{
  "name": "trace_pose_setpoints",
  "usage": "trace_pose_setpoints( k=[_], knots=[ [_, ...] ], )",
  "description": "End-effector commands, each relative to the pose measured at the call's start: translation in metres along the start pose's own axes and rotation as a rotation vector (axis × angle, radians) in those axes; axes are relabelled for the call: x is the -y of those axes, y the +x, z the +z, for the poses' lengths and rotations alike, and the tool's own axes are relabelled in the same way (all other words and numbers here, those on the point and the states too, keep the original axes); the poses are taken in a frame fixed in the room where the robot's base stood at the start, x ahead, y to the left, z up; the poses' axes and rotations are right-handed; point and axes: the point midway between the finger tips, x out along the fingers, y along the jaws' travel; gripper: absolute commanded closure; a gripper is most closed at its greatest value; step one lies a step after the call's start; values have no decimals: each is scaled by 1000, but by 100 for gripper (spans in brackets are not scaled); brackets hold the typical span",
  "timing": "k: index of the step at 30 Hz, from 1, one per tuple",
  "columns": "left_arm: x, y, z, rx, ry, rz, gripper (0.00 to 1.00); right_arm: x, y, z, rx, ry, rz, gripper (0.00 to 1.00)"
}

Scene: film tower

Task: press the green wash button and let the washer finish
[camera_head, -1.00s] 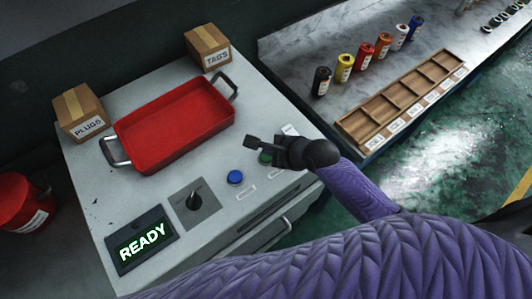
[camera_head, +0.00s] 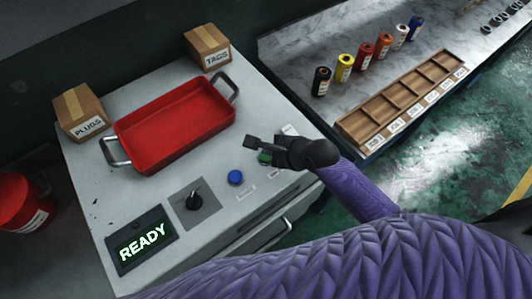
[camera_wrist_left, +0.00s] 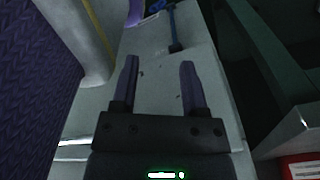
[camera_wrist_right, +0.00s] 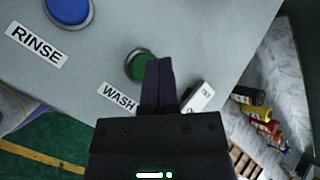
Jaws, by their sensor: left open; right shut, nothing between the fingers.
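The green wash button (camera_wrist_right: 138,66) sits beside a WASH label (camera_wrist_right: 117,97) in the right wrist view. My right gripper (camera_wrist_right: 158,62) is shut and empty, its fingertips over the button's right part; I cannot tell whether they touch it. In the head view my right gripper (camera_head: 250,142) hides part of the green button (camera_head: 264,158). The display (camera_head: 142,242) on the washer top (camera_head: 112,215) reads READY. My left gripper (camera_wrist_left: 160,75) is open and empty in the left wrist view; it is outside the head view.
A blue button (camera_head: 235,178) labelled RINSE and a dark knob (camera_head: 194,201) are nearby. A red tray (camera_head: 175,125) stands on the washer top with PLUGS (camera_head: 80,112) and TAGS (camera_head: 208,47) boxes. A marble counter (camera_head: 300,50) holds several canisters and a wooden divided rack (camera_head: 400,100).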

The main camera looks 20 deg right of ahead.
Motion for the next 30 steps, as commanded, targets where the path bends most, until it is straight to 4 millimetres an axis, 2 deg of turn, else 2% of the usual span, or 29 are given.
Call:
trace_pose_setpoints(
  k=[30],
  knots=[
    [2,1,1,1,0,-4,43,-5,7,-5,0,0,0,100]
  ],
)
